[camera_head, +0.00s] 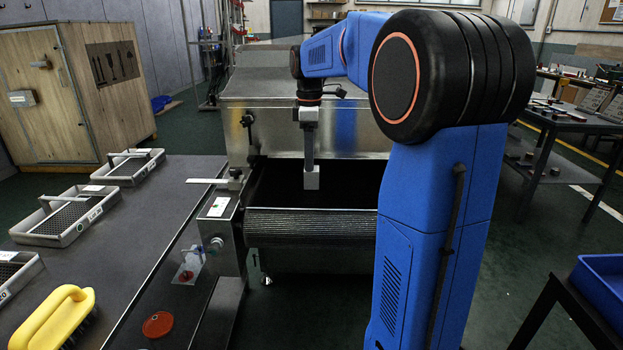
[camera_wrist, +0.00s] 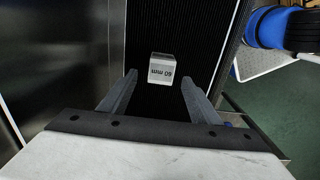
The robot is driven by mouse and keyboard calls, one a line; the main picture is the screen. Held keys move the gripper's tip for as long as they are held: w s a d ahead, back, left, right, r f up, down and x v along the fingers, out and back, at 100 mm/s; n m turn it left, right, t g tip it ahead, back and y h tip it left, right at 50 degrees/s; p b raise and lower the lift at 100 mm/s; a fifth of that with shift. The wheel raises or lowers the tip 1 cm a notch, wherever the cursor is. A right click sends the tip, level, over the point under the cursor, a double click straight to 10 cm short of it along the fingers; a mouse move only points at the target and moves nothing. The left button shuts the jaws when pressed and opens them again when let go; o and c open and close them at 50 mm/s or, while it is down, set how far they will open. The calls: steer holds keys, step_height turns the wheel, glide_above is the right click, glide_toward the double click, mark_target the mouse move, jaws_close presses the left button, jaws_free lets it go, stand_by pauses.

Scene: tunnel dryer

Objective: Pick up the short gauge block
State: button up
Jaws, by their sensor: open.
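A small light-grey gauge block (camera_wrist: 162,71) marked "60 mm" is on the dark ribbed belt (camera_wrist: 150,25) in the wrist view. It is the only gauge block I can make out there, so I cannot compare its length. My gripper (camera_wrist: 160,79) is open, with one finger on each side of the picture and the block centred at the gap near the fingertips. In the head view my gripper (camera_head: 309,160) points straight down over the dryer's mouth, and the pale block (camera_head: 312,179) shows just below it. I cannot tell whether the fingers touch the block.
The metal dryer housing (camera_head: 300,90) stands behind the belt, with a mesh roller edge (camera_head: 310,224) in front. A grey table (camera_head: 150,220) at left holds metal trays (camera_head: 70,238), a yellow brush (camera_head: 52,315) and a red disc (camera_head: 158,324). A blue bin (camera_head: 598,290) is at right.

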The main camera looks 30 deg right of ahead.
steer(key=shift+s+d+f, duration=0.1)
steer(key=shift+s+f, duration=0.05)
steer(key=shift+f, duration=1.15)
steer(key=shift+s+d+f, duration=0.1)
steer(key=shift+f, duration=1.2)
jaws_close()
steer(key=shift+r, duration=5.05)
